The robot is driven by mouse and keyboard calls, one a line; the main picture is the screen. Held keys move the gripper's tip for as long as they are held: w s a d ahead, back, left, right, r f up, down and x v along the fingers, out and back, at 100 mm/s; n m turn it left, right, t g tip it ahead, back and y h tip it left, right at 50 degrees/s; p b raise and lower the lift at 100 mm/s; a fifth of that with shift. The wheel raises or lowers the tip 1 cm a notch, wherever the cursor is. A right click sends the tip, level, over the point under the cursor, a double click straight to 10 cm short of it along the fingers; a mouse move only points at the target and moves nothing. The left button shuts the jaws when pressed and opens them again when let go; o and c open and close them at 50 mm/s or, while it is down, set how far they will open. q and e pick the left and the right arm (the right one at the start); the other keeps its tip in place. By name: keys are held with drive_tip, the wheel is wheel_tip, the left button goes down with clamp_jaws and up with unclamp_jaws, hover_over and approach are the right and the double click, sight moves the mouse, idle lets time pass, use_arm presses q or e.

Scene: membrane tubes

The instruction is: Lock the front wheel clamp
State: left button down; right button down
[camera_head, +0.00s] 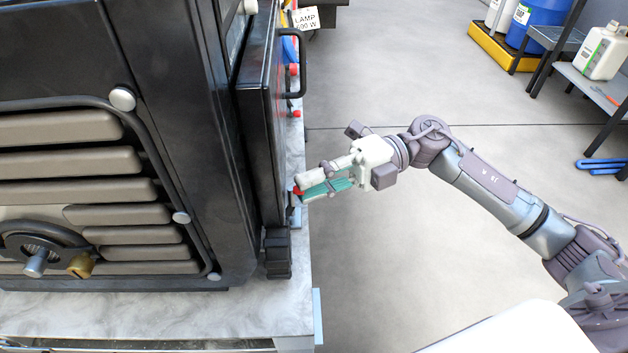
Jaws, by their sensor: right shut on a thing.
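A tall black cabinet (221,150) stands on the left, with a black ribbed wheel or knob (278,255) at its lower right corner. My right gripper (308,188) reaches in from the right, its pale and green fingers pointing left at the cabinet's right side. It is shut on a small red piece (298,191), which shows only at the fingertips. The fingers hide most of this piece, so I cannot tell for sure that it is the front wheel clamp or how it is turned. My left gripper is out of view.
A marbled worktop (200,315) runs under the cabinet. A black handle (302,65) and red knobs (294,70) lie farther back along its side. Grey floor (370,250) is open to the right. Shelving (590,85) and a blue drum (537,22) stand at the back right.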

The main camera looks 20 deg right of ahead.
drive_tip(key=shift+f, duration=0.1)
drive_tip(key=c, duration=1.1)
unclamp_jaws()
drive_tip(key=shift+c, duration=0.2)
drive_tip(key=w+d, duration=0.1)
drive_tip(key=d, duration=1.1)
drive_tip(key=shift+w+r, duration=0.2)
drive_tip(key=shift+w, duration=0.05)
drive_tip(key=shift+a, duration=0.1)
